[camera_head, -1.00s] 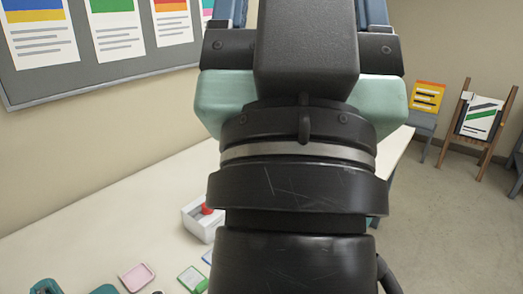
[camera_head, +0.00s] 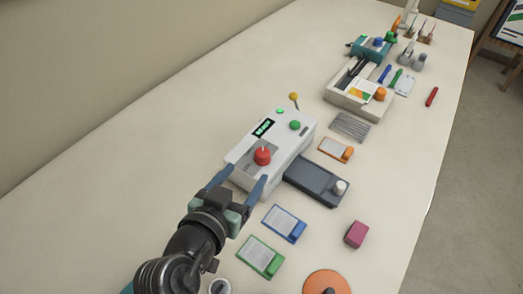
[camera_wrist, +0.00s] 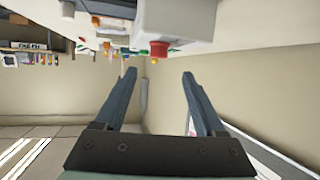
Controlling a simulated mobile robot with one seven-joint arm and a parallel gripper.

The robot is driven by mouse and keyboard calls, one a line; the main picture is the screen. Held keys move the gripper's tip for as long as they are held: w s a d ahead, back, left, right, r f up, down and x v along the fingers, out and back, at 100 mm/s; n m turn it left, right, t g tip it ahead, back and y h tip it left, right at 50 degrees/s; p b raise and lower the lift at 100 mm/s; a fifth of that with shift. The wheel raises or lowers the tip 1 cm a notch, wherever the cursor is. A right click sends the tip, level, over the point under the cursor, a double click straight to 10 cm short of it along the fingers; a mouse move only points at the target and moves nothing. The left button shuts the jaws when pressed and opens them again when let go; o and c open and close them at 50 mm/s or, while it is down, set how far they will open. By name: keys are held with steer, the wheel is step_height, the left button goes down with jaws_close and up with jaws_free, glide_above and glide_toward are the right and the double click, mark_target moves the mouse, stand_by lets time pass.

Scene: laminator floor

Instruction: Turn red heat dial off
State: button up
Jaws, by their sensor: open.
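The red heat dial (camera_head: 262,155) sits on the near top of a white laminator (camera_head: 283,132), with a pale pointer mark on it. In the wrist view the red dial (camera_wrist: 159,48) shows upside down, ahead of the fingertips. My gripper (camera_head: 238,183) is open with two blue fingers, at the near end of the laminator. The fingers point towards the dial, one to each side of its line, with nothing between them. In the wrist view my gripper (camera_wrist: 158,75) looks apart from the dial.
The laminator also bears a lit display (camera_head: 263,128), a green knob (camera_head: 295,125) and a yellow-tipped lever (camera_head: 294,97). A dark grey device (camera_head: 312,180) lies close on its right. Blue (camera_head: 283,222) and green (camera_head: 258,256) card holders lie nearer. Table on the left is clear.

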mark_target(261, 154)
steer(key=x, duration=1)
steer(key=shift+w+d, duration=0.25)
steer(key=shift+c, duration=0.4)
steer(key=shift+p, duration=0.3)
jaws_close()
